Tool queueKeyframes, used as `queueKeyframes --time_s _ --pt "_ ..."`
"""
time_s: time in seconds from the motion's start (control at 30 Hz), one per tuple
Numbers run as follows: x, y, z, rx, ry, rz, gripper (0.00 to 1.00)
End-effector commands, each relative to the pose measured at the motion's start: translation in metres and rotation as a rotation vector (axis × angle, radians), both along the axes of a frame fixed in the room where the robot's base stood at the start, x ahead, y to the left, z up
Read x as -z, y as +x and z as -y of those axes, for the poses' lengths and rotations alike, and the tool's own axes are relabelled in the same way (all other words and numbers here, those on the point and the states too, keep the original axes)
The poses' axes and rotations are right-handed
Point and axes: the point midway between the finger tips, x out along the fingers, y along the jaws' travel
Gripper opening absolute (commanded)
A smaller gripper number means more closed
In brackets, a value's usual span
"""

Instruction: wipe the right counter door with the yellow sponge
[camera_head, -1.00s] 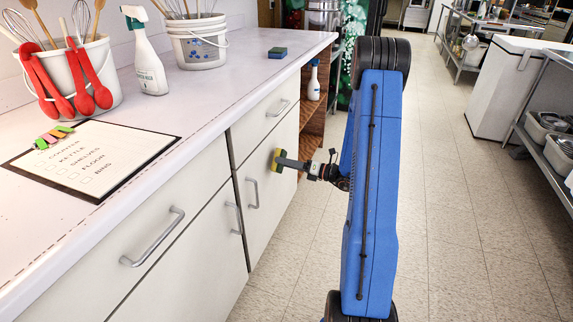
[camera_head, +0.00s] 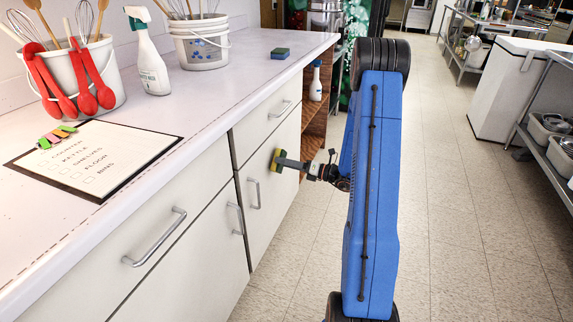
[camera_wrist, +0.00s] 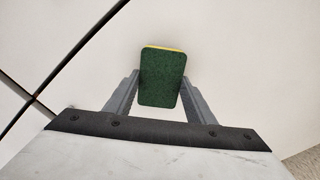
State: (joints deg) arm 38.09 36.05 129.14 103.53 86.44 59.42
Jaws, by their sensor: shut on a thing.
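The yellow sponge (camera_head: 274,160) has a green scouring side and is held at the right counter door (camera_head: 262,212), near its upper middle. In the wrist view the sponge (camera_wrist: 162,77) shows its green side toward me and a thin yellow edge at the top. My gripper (camera_head: 279,162) is shut on the sponge; its grey fingers also show in the wrist view (camera_wrist: 160,90) on both sides of it. The yellow side faces the white door (camera_wrist: 235,60). I cannot tell for certain whether it touches the door. The door is shut, with a metal handle below and left of the sponge.
The counter top holds a blue-green sponge (camera_head: 280,53), a spray bottle (camera_head: 147,55), two utensil buckets and a checklist clipboard (camera_head: 95,160). Handles stick out from the drawers and doors. The tiled floor (camera_head: 450,200) right of my arm is clear.

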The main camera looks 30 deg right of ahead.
Motion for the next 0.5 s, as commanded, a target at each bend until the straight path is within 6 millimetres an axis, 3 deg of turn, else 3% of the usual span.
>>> queueKeyframes --time_s 0.5 --pt "0.0001 0.0067 -0.0059 -0.001 0.000 0.000 0.28"
